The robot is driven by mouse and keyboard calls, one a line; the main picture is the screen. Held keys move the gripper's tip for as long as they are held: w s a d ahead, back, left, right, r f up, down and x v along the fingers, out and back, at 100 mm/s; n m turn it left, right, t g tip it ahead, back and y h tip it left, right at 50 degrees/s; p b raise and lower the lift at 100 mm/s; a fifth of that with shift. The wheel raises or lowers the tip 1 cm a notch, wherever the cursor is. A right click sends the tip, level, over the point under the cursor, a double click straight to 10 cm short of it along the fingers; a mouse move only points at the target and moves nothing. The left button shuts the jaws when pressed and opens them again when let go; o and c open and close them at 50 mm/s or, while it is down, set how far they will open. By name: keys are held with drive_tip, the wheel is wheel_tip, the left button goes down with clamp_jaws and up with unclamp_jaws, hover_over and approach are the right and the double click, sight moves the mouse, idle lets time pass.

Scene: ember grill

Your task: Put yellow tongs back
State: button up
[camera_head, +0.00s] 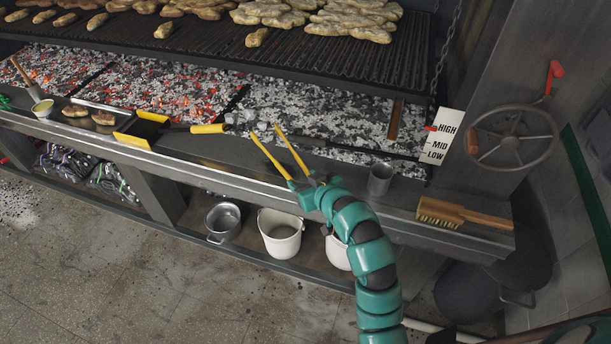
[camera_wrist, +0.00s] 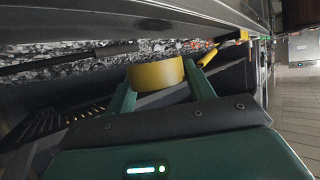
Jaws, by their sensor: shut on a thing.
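The yellow tongs (camera_head: 268,153) show in the head view as two spread yellow arms. They reach from my gripper (camera_head: 306,184) up and left over the front ledge (camera_head: 345,178) toward the coal bed. My gripper is shut on the tongs near the ledge's front edge. In the wrist view a wide yellow part of the tongs (camera_wrist: 157,74) sits between the two green fingers of my gripper (camera_wrist: 158,84). The far ends lie by some grey lumps at the edge of the coals. I cannot tell whether they touch anything.
A yellow-handled shovel (camera_head: 147,129) lies left on the ledge. Buckets (camera_head: 281,236) sit on the shelf below. Glowing coals (camera_head: 150,90) and a grill grate (camera_head: 300,57) lie behind.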

wheel_tip(320, 180, down, 7)
drive_tip(key=b, duration=0.2)
drive_tip(key=shift+f, duration=0.2)
drive_tip(key=shift+o, duration=0.5)
drive_tip(key=shift+c, duration=0.5)
drive_tip(key=o, duration=0.7)
drive_tip(key=shift+s, duration=0.1)
